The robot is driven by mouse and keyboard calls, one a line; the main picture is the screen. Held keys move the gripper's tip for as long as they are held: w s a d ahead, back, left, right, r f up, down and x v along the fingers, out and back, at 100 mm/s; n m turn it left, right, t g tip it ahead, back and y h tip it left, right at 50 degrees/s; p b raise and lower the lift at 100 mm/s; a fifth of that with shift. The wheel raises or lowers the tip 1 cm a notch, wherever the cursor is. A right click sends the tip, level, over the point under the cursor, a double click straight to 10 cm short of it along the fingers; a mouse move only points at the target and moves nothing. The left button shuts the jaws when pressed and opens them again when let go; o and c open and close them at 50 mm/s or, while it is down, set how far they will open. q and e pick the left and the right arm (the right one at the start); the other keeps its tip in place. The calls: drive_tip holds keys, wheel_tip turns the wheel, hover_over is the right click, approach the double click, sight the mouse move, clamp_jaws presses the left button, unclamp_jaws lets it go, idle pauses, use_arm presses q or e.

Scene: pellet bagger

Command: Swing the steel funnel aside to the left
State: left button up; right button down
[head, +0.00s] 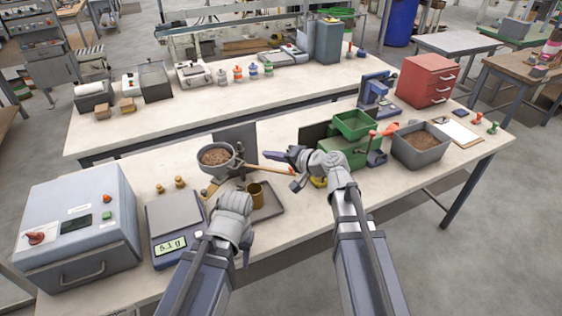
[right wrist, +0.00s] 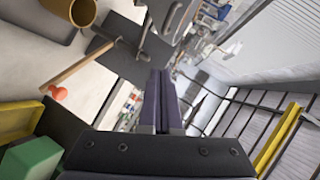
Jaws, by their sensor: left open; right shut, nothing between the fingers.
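The steel funnel appears to be the grey round bowl of brown pellets (head: 216,156), left of centre in the head view. A wooden rod (head: 266,169) runs rightward beside it; its orange knob also shows in the right wrist view (right wrist: 57,93). My right gripper (head: 270,155) is shut and empty, to the right of the bowl and just above the rod in the picture. Its closed fingers show in the right wrist view (right wrist: 158,95). My left gripper (head: 237,190) is open, below the bowl in the picture; its fingertips are hard to make out. I cannot tell whether either gripper touches anything.
A brass cup (head: 257,194) stands on a tray (head: 271,209) beside my left gripper. A scale (head: 176,218) and a grey control box (head: 78,225) are at left. A green machine (head: 352,126) and a pellet bin (head: 418,153) are at right.

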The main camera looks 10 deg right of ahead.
sight(226, 166)
drive_tip(key=w+a+f+b, duration=0.1)
drive_tip(key=a+f+b, duration=0.1)
drive_tip(key=a, duration=0.3)
drive_tip(key=shift+w+a+f, duration=0.25)
drive_tip(key=shift+w+f, duration=0.1)
drive_tip(key=shift+f, duration=0.05)
drive_tip(key=shift+a, duration=0.1)
drive_tip(key=shift+s+a, duration=0.15)
drive_tip(key=shift+a, duration=0.5)
drive_tip(key=shift+s+a, duration=0.15)
drive_tip(key=shift+a, duration=0.45)
drive_tip(key=shift+m+t+h, duration=0.7)
drive_tip(key=shift+m, duration=0.1)
drive_tip(key=a, duration=0.6)
drive_tip(key=shift+w, duration=0.2)
drive_tip(key=shift+w+a, duration=0.2)
drive_tip(key=shift+a, duration=0.4)
drive_tip(key=shift+w+a, duration=0.2)
drive_tip(key=shift+a, duration=0.35)
drive_tip(key=shift+s+r, duration=0.1)
